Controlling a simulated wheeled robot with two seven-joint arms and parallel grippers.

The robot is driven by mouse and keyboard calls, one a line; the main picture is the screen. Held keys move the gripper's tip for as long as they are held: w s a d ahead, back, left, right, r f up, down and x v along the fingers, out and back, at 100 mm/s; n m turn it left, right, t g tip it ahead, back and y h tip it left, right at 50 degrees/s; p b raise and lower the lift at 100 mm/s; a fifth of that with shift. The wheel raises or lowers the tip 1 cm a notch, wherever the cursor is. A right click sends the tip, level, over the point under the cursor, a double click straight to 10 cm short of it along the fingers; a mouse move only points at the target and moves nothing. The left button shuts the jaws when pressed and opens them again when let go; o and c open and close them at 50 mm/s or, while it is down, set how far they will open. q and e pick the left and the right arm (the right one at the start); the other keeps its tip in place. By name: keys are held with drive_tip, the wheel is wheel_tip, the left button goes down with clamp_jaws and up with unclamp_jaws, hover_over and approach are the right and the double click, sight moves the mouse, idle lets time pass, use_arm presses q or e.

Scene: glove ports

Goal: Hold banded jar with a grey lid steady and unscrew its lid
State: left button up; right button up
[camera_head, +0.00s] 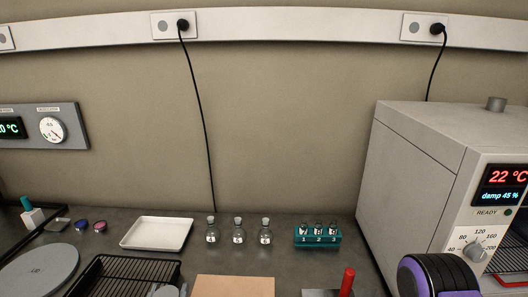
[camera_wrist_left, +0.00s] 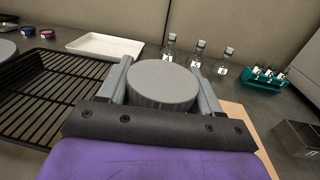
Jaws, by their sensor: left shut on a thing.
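The jar's round grey lid (camera_wrist_left: 163,84) shows from above in the left wrist view, its ribbed side just visible. My left gripper (camera_wrist_left: 161,68) is shut on the jar with a grey finger on either side of the lid. I cannot tell whether the fingers press on the lid or on the jar below it. The jar's banded body is hidden. In the head view only a grey round piece, likely the lid (camera_head: 165,291), shows at the bottom edge. My right gripper is not in view.
A black wire rack (camera_head: 125,275) lies left of the jar, a tan board (camera_head: 235,285) right of it. Behind are a white tray (camera_head: 157,233), several small stoppered bottles (camera_head: 238,236) and a teal vial rack (camera_head: 317,237). A grey oven (camera_head: 430,170) stands at right.

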use_arm(q)
drive_tip(key=d, duration=0.1)
drive_tip(key=d+m+h, duration=0.1)
drive_tip(key=shift+s+d+f+h, duration=0.15)
drive_tip(key=shift+d+f+h, duration=0.15)
drive_tip(key=shift+d+f, duration=0.1)
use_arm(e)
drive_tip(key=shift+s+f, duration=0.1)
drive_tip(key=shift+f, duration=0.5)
